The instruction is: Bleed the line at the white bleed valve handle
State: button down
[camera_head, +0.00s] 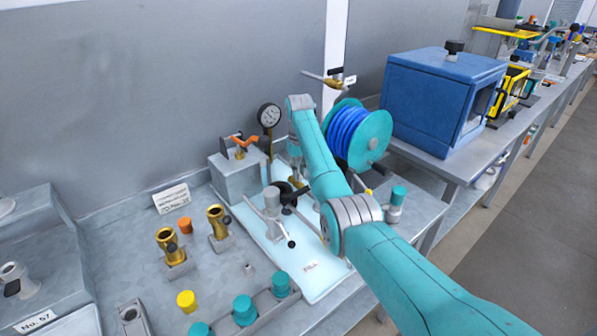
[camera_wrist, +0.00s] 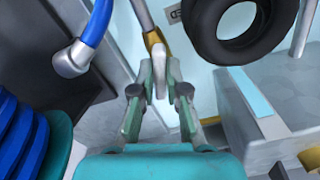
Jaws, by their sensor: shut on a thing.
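In the wrist view a pale white-grey handle (camera_wrist: 160,83) lies between the two teal fingers of my gripper (camera_wrist: 161,74), and the fingers are closed on it. The handle meets a brass fitting (camera_wrist: 154,40) at the end of a grey pipe, which I take to be the bleed valve. In the head view my arm reaches down in front of the wall, and its links hide the handle and most of my gripper. A bit of brass (camera_head: 296,181) shows just below the wrist there.
A pressure gauge (camera_head: 269,115) and a grey block with an orange handle (camera_head: 239,143) stand left of my wrist. A blue hose reel (camera_head: 355,135) is close on the right. In the wrist view a black ring (camera_wrist: 228,45) and a blue hose (camera_wrist: 96,25) are near my fingers.

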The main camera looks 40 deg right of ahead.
jog(key=shift+d+n, duration=0.1)
jog(key=shift+n, duration=1.9)
jog(key=c, duration=1.2)
grip_release()
jog(key=shift+r, duration=3.75)
